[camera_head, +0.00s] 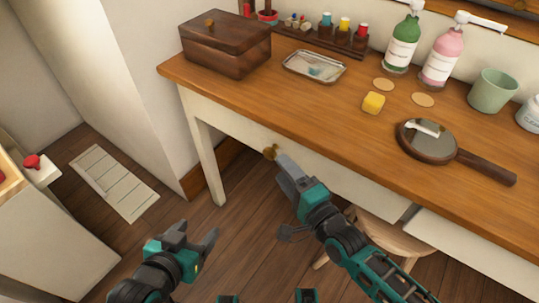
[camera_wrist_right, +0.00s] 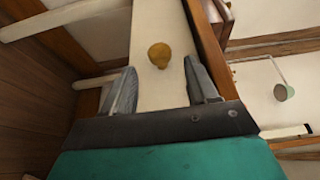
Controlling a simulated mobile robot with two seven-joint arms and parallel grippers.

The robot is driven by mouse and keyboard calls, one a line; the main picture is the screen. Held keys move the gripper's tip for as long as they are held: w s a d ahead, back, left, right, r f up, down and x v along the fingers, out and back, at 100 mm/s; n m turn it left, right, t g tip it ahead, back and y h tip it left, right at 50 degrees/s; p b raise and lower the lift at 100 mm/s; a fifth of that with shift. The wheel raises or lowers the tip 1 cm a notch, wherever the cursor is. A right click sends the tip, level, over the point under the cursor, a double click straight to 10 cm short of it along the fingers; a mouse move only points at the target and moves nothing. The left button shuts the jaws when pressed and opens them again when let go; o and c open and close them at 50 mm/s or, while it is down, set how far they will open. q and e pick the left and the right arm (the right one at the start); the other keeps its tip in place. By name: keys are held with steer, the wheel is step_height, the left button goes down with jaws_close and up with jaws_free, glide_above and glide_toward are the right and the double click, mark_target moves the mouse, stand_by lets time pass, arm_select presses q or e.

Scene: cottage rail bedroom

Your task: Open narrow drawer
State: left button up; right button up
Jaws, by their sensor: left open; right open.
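The narrow drawer has a pale front (camera_wrist_right: 158,20) with a small round brass-brown knob (camera_head: 271,152), set under the wooden tabletop. The drawer looks closed. In the right wrist view the knob (camera_wrist_right: 159,55) shows ahead of my right gripper (camera_wrist_right: 164,82), roughly in line with the gap between its fingertips. My right gripper (camera_head: 284,174) is open and empty, close to the knob; I cannot tell whether it touches it. In the head view it partly hides the drawer front. My left gripper (camera_head: 195,236) is open and empty, low over the floor, away from the desk.
The desk (camera_head: 330,115) carries a wooden box (camera_head: 226,45), a metal tray (camera_head: 313,66), bottles, a yellow block (camera_head: 373,103), a hand mirror (camera_head: 428,140) and a green cup (camera_head: 492,90). A round stool (camera_head: 380,228) stands below the desk. Floor at left front is mostly free.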

mark_target(272, 157)
steer(key=b+x, duration=0.1)
steer(key=x, duration=0.5)
steer(key=shift+w+a, duration=0.25)
steer(key=shift+w, duration=0.25)
steer(key=shift+c, duration=0.5)
steer(key=c, duration=0.5)
jaws_close()
